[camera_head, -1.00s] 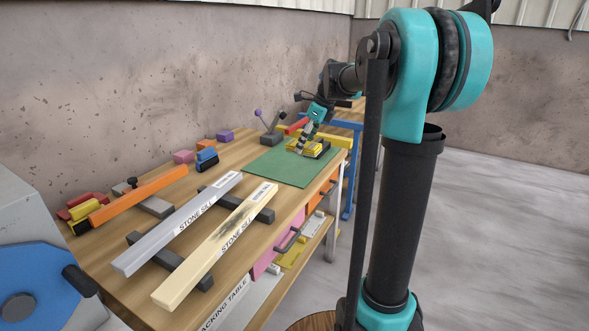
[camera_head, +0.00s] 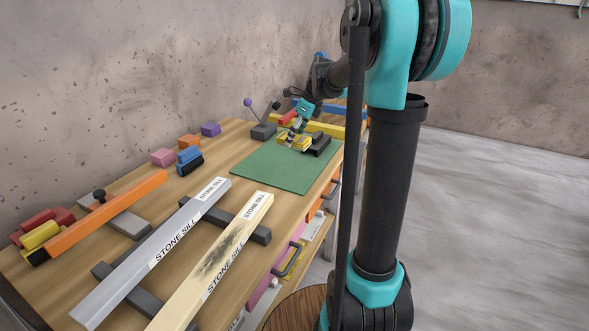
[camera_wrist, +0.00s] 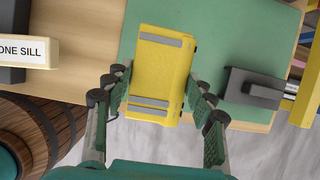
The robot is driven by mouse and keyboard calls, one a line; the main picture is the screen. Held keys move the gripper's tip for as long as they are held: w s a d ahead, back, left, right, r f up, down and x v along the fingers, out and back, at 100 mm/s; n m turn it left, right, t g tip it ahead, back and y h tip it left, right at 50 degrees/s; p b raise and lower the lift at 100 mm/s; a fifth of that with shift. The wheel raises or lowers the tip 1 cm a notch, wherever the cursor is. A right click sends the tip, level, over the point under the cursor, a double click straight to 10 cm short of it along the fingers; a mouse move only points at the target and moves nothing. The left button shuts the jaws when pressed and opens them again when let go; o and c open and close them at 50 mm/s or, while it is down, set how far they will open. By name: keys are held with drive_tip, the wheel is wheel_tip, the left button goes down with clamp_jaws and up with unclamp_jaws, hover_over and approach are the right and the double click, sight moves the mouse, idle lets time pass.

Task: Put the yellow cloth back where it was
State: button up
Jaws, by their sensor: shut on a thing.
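The yellow cloth (camera_wrist: 160,75) looks like a flat yellow pad with grey bands. In the wrist view it lies between the two fingers of my gripper (camera_wrist: 163,100), which is shut on it. In the head view my gripper (camera_head: 292,139) reaches down to the far end of the green mat (camera_head: 275,171), with the cloth (camera_head: 304,144) at its fingertips. The cloth is over the mat. I cannot tell whether it touches the mat.
A dark block (camera_head: 320,144) stands close to the right of the cloth. Two stone sills, a grey one (camera_head: 165,240) and a cream one (camera_head: 222,250), lie on dark bars nearer me. Coloured blocks (camera_head: 162,157) line the wall side. The mat's near part is clear.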

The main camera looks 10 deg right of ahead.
sight(308, 142)
wheel_tip(308, 142, down, 13)
drive_tip(key=shift+f, duration=0.15)
idle(0.4)
drive_tip(key=o, duration=1.1)
drive_tip(key=shift+f, duration=0.15)
drive_tip(key=v, duration=1.1)
drive_tip(key=shift+r, duration=0.4)
drive_tip(key=shift+s+r, duration=0.15)
drive_tip(key=shift+s, duration=0.05)
drive_tip(key=s+f+n+h, duration=0.1)
drive_tip(key=s+f+n, duration=0.4)
drive_tip(key=s+n, duration=0.3)
drive_tip(key=s+f+n+t+h, duration=0.1)
drive_tip(key=s+f+n, duration=0.3)
drive_tip(key=s+n, duration=0.4)
drive_tip(key=s+f+n+h, duration=0.1)
drive_tip(key=s+f+n, duration=0.4)
drive_tip(key=s+n, duration=0.4)
drive_tip(key=shift+s+d+f+h, duration=0.1)
drive_tip(key=shift+s+f+h, duration=0.1)
drive_tip(key=shift+s, duration=0.35)
drive_tip(key=shift+s+f+h, duration=0.1)
drive_tip(key=shift+s+h, duration=0.1)
drive_tip(key=shift+s, duration=0.35)
